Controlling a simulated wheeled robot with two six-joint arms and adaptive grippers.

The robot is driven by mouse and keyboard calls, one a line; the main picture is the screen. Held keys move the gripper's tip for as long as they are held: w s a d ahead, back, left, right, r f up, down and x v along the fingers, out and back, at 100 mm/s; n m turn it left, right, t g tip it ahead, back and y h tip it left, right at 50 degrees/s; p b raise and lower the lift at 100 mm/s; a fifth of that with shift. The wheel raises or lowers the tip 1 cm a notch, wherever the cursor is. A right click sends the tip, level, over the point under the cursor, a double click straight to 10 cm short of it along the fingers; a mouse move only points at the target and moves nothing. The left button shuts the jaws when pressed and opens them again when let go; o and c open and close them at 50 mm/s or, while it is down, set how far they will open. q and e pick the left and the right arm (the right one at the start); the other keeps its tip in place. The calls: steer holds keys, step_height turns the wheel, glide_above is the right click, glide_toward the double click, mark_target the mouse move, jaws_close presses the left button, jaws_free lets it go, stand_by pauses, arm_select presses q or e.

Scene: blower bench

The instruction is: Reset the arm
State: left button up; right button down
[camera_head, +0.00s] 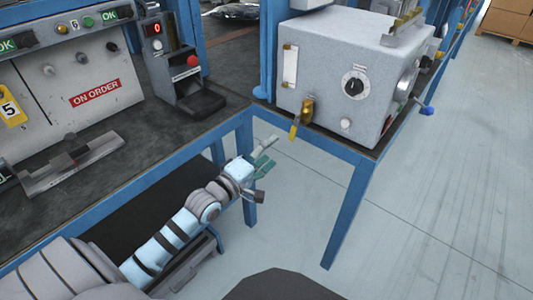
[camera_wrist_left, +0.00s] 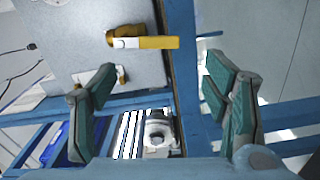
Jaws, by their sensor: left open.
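My left arm comes in from the lower left in the head view. Its gripper (camera_head: 264,156) is out in front of the bench's blue frame, below and left of the grey box, touching nothing that I can see. In the left wrist view the two green-padded fingers (camera_wrist_left: 160,108) stand wide apart with nothing between them. Beyond them are a yellow-handled valve (camera_wrist_left: 150,42) and blue frame bars. My right gripper is in neither view.
The grey box (camera_head: 330,70) with a black dial and the yellow-handled valve (camera_head: 301,117) stands on the blue-framed bench (camera_head: 345,205). A control box (camera_head: 170,60) and a grey metal bracket (camera_head: 75,165) are on the dark top at left. Open floor (camera_head: 440,200) lies at right.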

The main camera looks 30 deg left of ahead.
arm_select(q)
steer(key=shift+s, duration=0.6)
